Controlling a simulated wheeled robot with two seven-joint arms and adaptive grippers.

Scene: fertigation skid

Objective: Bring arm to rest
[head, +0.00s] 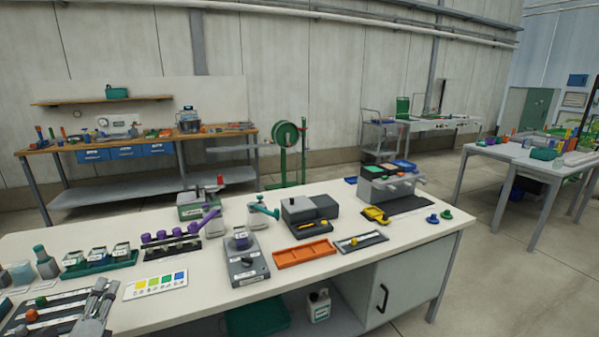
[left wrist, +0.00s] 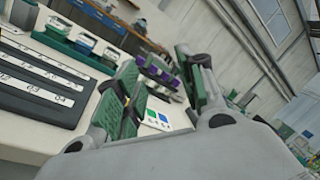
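My left gripper (head: 99,297) is at the lower left of the head view, above the front left part of the white bench (head: 210,322). In the left wrist view, its two green-padded fingers (left wrist: 168,92) stand apart with a gap between them. Nothing is held between them. A white card with coloured squares (head: 155,284) lies to the right of the gripper; part of it also shows between the fingers in the wrist view (left wrist: 158,117). My right gripper is in neither view.
A dark labelled rack (head: 40,314) lies beside and partly behind the left gripper. A green tray with jars (head: 98,264), a purple-topped rack (head: 172,248), a grey scale (head: 246,262) and an orange tray (head: 304,253) stand farther along the bench. The front bench edge is mostly clear.

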